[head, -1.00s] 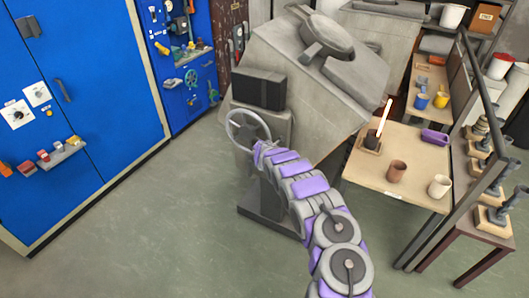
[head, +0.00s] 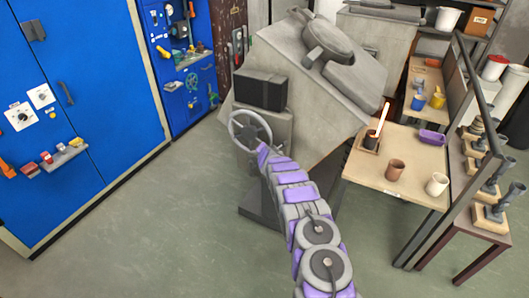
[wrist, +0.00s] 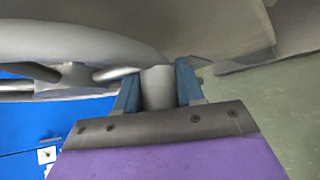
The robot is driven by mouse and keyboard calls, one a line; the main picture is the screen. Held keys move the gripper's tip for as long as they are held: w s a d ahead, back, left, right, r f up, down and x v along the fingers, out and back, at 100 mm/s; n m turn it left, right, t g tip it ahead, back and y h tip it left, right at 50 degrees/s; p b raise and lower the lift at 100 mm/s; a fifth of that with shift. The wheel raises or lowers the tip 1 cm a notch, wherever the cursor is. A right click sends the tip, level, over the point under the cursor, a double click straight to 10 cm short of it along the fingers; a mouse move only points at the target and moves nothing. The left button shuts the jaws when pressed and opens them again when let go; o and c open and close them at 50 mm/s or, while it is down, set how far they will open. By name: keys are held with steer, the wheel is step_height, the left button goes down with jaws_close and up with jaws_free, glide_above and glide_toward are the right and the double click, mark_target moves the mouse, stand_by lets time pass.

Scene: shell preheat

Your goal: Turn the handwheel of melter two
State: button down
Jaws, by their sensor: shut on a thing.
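The grey handwheel (head: 250,131) is mounted on the side of the grey melter (head: 318,78), below a dark box (head: 260,89). I cannot read a number on this melter. My gripper (head: 264,150) is at the lower right of the wheel's rim. In the wrist view, the blue fingers of my gripper (wrist: 159,88) stand on either side of a short grey grip post and are shut on it. The handwheel (wrist: 75,45) fills the upper left there, with its rim, spokes and hub showing. In the head view the fingers are too small to make out.
Blue cabinets (head: 85,80) stand at left. The floor (head: 150,220) between is clear.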

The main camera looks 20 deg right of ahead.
stand_by(0.3)
steer(key=c, duration=0.8)
jaws_free()
steer(key=shift+w+d+f, duration=0.1)
